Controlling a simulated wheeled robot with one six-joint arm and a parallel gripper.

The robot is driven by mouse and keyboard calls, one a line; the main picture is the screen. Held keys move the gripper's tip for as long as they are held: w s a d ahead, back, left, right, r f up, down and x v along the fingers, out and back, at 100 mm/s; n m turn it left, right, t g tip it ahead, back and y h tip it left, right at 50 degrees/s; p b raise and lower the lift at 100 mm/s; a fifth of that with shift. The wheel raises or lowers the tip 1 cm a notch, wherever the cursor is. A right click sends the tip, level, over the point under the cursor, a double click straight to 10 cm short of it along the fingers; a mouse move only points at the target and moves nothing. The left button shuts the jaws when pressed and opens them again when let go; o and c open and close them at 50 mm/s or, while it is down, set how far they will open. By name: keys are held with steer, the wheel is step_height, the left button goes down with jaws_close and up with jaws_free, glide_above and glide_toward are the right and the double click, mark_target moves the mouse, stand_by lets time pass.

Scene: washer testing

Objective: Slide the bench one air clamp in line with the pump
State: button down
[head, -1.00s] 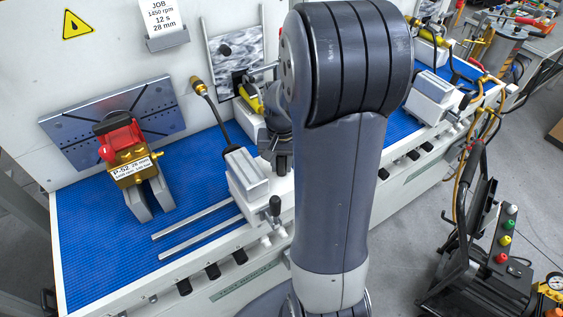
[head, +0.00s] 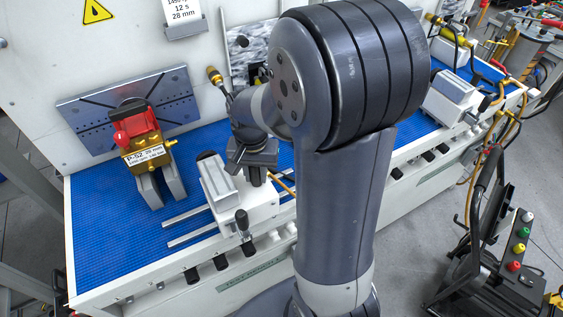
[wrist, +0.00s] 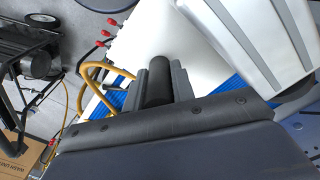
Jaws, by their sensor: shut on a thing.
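The bench one air clamp (head: 220,187) is a white block with a grey ribbed top and a black pad on its end, standing on two metal rails (head: 188,220). The pump (head: 146,153), red and brass with a P-52 label, stands to its left with a gap between. My gripper (head: 252,165) is at the clamp's right rear side. In the wrist view its fingers (wrist: 159,88) are shut on the clamp's black upright handle (wrist: 159,80). The clamp's white body and grey top (wrist: 255,35) lie beside it. My arm hides part of the bench to the right.
A slotted grey plate (head: 75,112) stands on the wall behind the pump. A second clamp (head: 452,95) sits farther right on the blue mat. A black cart (head: 482,240) with coloured buttons stands on the floor at right.

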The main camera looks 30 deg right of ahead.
steer(key=a, duration=1.4)
steer(key=shift+s+a, duration=0.15)
steer(key=shift+s, duration=0.1)
steer(key=c, duration=1.6)
jaws_free()
steer(key=shift+o, duration=1.4)
steer(key=shift+a, duration=0.2)
steer(key=shift+o, duration=0.7)
steer(key=shift+r, duration=0.1)
step_height(320, 180, up, 11)
steer(key=shift+b, duration=0.45)
steer(key=shift+f, duration=0.2)
